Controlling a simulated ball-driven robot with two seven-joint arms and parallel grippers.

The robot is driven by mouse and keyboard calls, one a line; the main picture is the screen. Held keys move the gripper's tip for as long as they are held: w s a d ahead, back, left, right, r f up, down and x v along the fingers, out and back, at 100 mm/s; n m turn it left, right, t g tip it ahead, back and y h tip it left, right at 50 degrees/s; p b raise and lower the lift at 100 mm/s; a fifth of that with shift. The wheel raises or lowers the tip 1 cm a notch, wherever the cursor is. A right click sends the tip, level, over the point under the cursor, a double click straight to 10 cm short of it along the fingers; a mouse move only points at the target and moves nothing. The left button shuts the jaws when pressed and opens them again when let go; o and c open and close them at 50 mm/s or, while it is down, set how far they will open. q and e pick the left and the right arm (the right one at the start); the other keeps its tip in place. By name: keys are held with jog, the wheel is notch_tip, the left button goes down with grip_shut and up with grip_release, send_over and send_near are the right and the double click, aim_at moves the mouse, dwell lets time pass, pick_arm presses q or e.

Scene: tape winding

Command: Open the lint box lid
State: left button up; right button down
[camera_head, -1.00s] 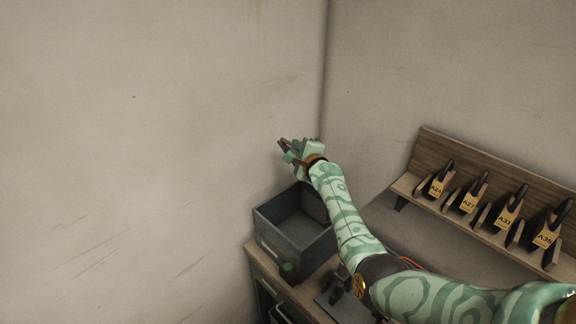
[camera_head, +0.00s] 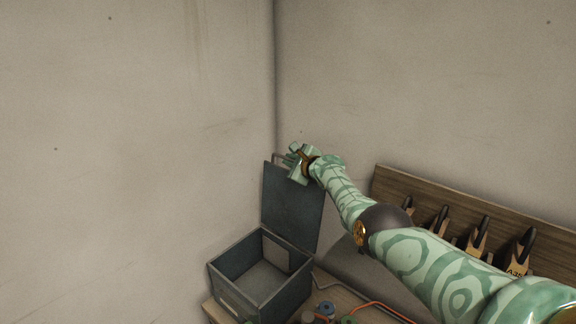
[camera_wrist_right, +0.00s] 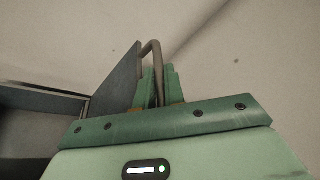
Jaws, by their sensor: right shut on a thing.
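The lint box (camera_head: 262,290) is a dark grey open-topped box on the bench in the corner, and its inside looks empty from here. Its lid (camera_head: 290,205) stands raised at the box's back edge, close to upright. My right gripper (camera_head: 292,160) is at the lid's top edge, shut on the lid's bent metal handle (camera_head: 277,157). In the right wrist view the handle (camera_wrist_right: 152,52) runs between the green fingers (camera_wrist_right: 160,88), beside the lid panel (camera_wrist_right: 118,82). My left gripper is not in view.
Small items and an orange cable (camera_head: 385,308) lie on the bench (camera_head: 337,294) right of the box. Bare walls meet behind the lid.

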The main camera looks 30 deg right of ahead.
jog(key=shift+d+f, duration=0.2)
jog(key=shift+f, duration=0.1)
jog(key=c, duration=1.5)
grip_release()
jog(key=shift+r+p, duration=0.2)
jog(key=shift+p, duration=0.2)
jog(key=p+v, duration=0.1)
jog(key=p, duration=0.1)
jog(key=p+v, duration=0.2)
jog(key=p, duration=0.1)
jog(key=p+v, duration=0.2)
jog(key=p, duration=0.1)
jog(key=shift+s+r, duration=0.2)
jog(key=shift+r, duration=0.2)
jog(key=shift+f+p+v, duration=0.15)
jog(key=shift+p+v, duration=0.55)
jog(key=shift+v, duration=1.95)
jog(key=shift+f+p+v, duration=0.2)
jog(key=shift+p+v, duration=0.45)
jog(key=shift+v, duration=2)
